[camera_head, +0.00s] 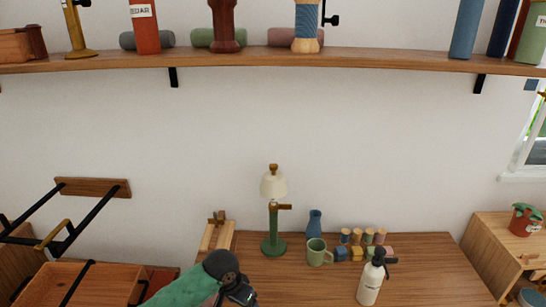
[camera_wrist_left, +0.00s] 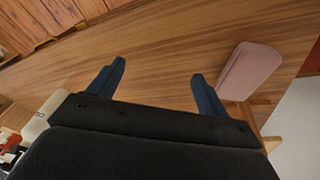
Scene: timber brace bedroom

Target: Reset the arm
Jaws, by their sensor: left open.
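My left arm comes in at the bottom of the head view, with a green sleeve-like link and a black wrist. It is in front of the wooden desk (camera_head: 310,280) near its left side. In the left wrist view my left gripper (camera_wrist_left: 158,78) has its two blue fingers wide apart, with nothing between them. A brown plank surface (camera_wrist_left: 155,45) lies beyond the fingers. My right arm and gripper are in neither view.
The desk bears a green lamp (camera_head: 273,220), a green mug (camera_head: 318,252), a blue vase (camera_head: 314,222), small spools and a white spray bottle (camera_head: 370,280). A loaded shelf (camera_head: 270,59) spans the wall above. A pink flat object (camera_wrist_left: 248,70) lies right of the fingers.

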